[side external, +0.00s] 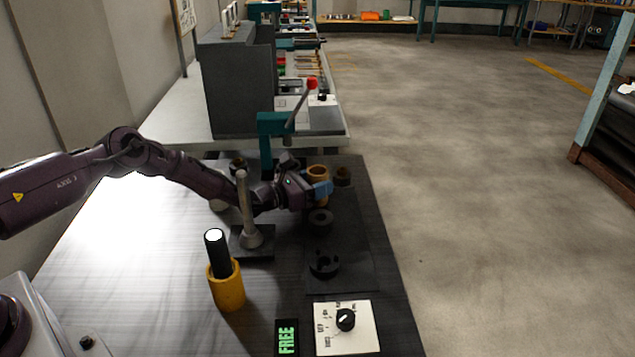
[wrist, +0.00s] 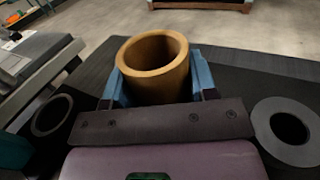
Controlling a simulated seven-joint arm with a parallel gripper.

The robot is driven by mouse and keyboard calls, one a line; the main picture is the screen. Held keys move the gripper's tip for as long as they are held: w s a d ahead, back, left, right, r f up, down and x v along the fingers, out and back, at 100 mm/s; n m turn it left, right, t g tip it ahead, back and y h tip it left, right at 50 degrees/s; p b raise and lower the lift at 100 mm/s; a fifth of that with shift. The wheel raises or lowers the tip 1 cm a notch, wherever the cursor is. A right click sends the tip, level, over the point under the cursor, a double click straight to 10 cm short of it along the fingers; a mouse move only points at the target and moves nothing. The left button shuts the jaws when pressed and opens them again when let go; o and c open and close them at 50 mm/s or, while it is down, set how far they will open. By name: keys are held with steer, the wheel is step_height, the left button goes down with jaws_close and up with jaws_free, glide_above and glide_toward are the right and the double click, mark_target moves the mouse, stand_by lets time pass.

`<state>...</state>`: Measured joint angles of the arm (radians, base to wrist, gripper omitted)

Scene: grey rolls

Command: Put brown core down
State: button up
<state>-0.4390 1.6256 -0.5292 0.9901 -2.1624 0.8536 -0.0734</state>
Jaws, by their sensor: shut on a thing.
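The brown core (wrist: 137,50) is a tan-brown hollow cylinder, upright with its open end up, in the wrist view. My gripper (wrist: 157,82) is shut on it, with a blue finger on each side. In the side external view the core (side external: 318,168) shows above the blue fingers of my gripper (side external: 318,188), over the dark mat at the far part of the table. The core's lower end is hidden by the fingers and gripper body, so I cannot tell whether it touches the mat.
A yellow cup (side external: 228,294) holding a black rod, a black notched part (side external: 324,270) and a dial panel (side external: 362,338) stand nearer.

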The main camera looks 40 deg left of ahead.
steer(key=shift+f, duration=0.2)
steer(key=o, duration=0.9)
steer(key=shift+o, duration=0.2)
steer(key=shift+r, duration=0.1)
steer(key=shift+s+a+r, duration=0.1)
steer(key=shift+r, duration=0.05)
steer(key=shift+v, duration=3.65)
